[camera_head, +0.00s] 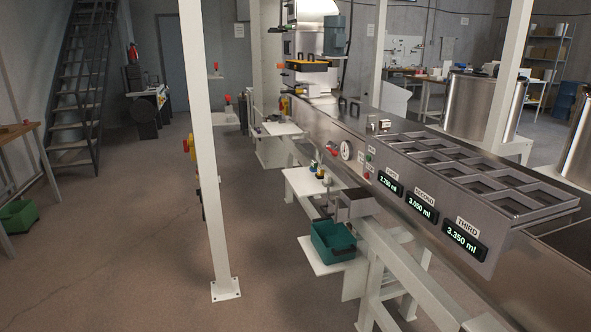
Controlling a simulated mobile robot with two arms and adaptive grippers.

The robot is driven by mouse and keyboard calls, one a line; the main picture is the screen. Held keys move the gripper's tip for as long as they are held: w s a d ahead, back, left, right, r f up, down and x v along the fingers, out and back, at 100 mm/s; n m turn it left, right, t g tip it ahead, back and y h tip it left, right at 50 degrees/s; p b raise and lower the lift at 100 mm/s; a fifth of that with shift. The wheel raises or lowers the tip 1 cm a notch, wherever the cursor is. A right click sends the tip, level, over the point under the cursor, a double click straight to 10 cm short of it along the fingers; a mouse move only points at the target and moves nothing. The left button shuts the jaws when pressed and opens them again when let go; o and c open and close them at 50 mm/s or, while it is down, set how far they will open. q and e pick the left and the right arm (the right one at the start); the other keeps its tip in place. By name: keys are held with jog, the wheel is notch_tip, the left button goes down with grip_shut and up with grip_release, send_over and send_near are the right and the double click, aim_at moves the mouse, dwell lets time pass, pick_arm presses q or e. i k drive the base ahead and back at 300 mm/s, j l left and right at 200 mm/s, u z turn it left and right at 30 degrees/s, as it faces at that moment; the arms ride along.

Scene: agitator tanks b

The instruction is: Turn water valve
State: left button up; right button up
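A steel machine (400,190) runs from the middle back to the lower right. On its front face is a small red handle or knob (332,148), left of a round white dial gauge (346,150). It may be a valve, but it is too small to tell how it is turned. Small red parts also show on the left, one at the white post (189,146) and one on a stand (228,100). I cannot tell which of these is the water valve. Neither of my grippers is in view.
Three displays (420,206) sit on the machine's front. A green bin (333,242) stands on a low white shelf. A white post (207,150) rises from the floor (120,250), which is open to its left. Stairs (82,80) and a table (15,130) are at left.

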aim_at(334, 153)
jog(key=i+j+z, duration=0.5)
jog(key=i+j, duration=0.3)
